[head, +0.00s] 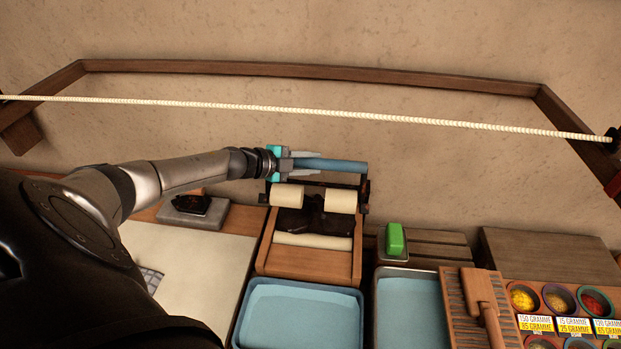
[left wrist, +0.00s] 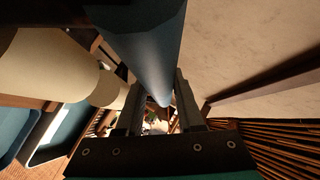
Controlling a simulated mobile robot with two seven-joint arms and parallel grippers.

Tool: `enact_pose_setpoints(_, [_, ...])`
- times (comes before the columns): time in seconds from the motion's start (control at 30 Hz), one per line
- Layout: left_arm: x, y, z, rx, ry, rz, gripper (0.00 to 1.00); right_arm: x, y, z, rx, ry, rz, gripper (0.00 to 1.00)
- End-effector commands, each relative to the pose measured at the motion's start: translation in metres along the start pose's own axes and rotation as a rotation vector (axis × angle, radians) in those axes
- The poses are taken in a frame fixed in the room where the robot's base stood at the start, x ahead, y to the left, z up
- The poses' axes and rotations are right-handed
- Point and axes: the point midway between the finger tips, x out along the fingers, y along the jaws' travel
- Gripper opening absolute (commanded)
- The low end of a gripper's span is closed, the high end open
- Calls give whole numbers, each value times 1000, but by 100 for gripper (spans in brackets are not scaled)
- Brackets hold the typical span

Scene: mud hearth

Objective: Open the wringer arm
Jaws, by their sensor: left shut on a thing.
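The wringer (head: 312,240) stands at the back of the bench, with cream rollers (head: 287,196) in a dark frame on a wooden base. Its wringer arm is a blue bar (head: 335,165) lying level above the rollers. My left gripper (head: 303,165) reaches in from the left and is shut on the bar's left end. In the left wrist view the blue bar (left wrist: 152,55) runs down between the two fingers, with a cream roller (left wrist: 60,65) to its left. My right gripper is not in view.
A blue water basin (head: 300,318) stands in front of the wringer. Another basin (head: 410,305), a green block (head: 395,239) and a washboard (head: 478,305) are to the right. Several colour bowls (head: 558,299) stand at far right. A cream rope (head: 330,114) crosses above.

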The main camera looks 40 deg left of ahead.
Motion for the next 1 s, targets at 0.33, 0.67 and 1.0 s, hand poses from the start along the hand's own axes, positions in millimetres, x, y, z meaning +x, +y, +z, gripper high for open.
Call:
enact_pose_setpoints(0.33, [8, -31, 10, 5, -8, -14, 0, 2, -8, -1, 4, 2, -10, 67])
enact_pose_setpoints(0.67, [10, -35, 13, 3, -8, -11, 0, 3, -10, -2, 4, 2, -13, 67])
enact_pose_setpoints(1.0, [10, -35, 13, 4, -8, -10, 0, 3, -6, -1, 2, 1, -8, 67])
